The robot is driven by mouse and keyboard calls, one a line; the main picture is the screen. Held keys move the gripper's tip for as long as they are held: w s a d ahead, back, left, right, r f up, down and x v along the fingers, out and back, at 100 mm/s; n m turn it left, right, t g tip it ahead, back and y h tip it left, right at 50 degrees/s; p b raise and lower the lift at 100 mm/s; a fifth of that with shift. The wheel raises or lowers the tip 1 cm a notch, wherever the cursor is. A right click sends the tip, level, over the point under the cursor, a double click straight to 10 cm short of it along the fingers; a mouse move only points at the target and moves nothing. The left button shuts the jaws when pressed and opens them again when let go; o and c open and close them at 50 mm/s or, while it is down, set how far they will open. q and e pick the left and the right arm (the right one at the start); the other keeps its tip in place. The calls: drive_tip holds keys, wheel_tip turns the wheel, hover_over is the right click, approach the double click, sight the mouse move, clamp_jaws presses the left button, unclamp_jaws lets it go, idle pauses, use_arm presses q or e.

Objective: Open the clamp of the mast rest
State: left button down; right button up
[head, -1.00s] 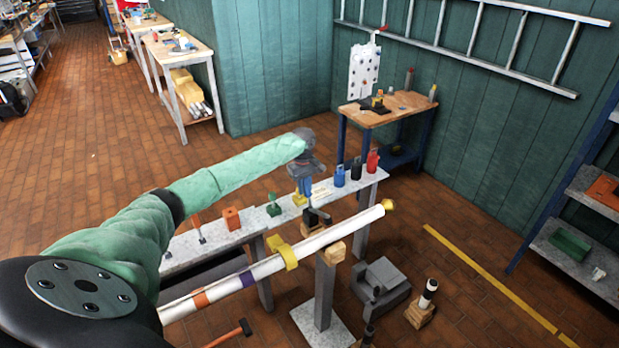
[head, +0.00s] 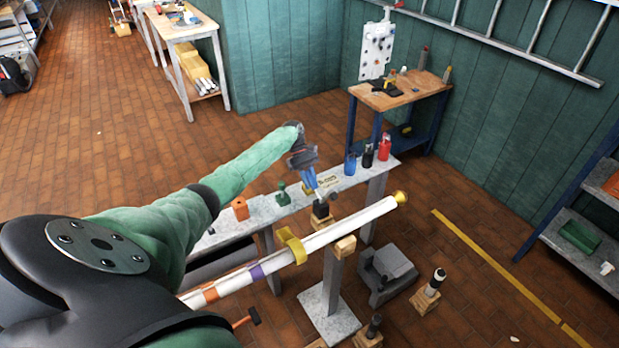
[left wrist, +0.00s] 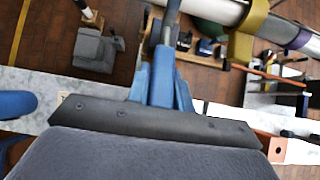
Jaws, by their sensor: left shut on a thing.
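The white mast (head: 330,232) lies slanted, with a yellow collar (head: 291,245), coloured bands and a gold tip. A wooden block (head: 344,247) on a grey post (head: 331,280) is under it. A dark clamp part (head: 321,209) shows just behind the mast, partly hidden by it. My left gripper (head: 312,190) reaches down from above to this part. In the left wrist view its blue fingers (left wrist: 163,85) are shut on a narrow grey bar (left wrist: 167,25), apparently the clamp's lever. The mast (left wrist: 215,10) and collar (left wrist: 245,40) show beyond. My right gripper is out of view.
A grey bench (head: 357,182) behind the mast carries an orange block (head: 240,208), a green piece (head: 283,195), and blue, black and red bottles (head: 384,147). A dark grey block (head: 388,272) and small wooden stands are on the floor. Open floor lies to the right.

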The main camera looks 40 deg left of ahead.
use_arm(q)
drive_tip(key=shift+w+a+f+g+h+b, duration=0.1)
drive_tip(key=shift+a+f+g+h+b, duration=0.2)
drive_tip(key=shift+f+h, duration=0.4)
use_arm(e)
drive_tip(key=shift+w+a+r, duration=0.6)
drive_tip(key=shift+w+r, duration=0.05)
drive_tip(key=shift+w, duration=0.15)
use_arm(q)
drive_tip(key=shift+r, duration=0.1)
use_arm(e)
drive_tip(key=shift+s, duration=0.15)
use_arm(q)
drive_tip(key=c, duration=1.5)
unclamp_jaws()
drive_tip(key=shift+o, duration=1.3)
drive_tip(key=shift+w+a+r, duration=0.15)
drive_tip(key=shift+a, duration=0.1)
drive_tip(key=b+v, duration=0.3)
drive_tip(key=v, duration=0.4)
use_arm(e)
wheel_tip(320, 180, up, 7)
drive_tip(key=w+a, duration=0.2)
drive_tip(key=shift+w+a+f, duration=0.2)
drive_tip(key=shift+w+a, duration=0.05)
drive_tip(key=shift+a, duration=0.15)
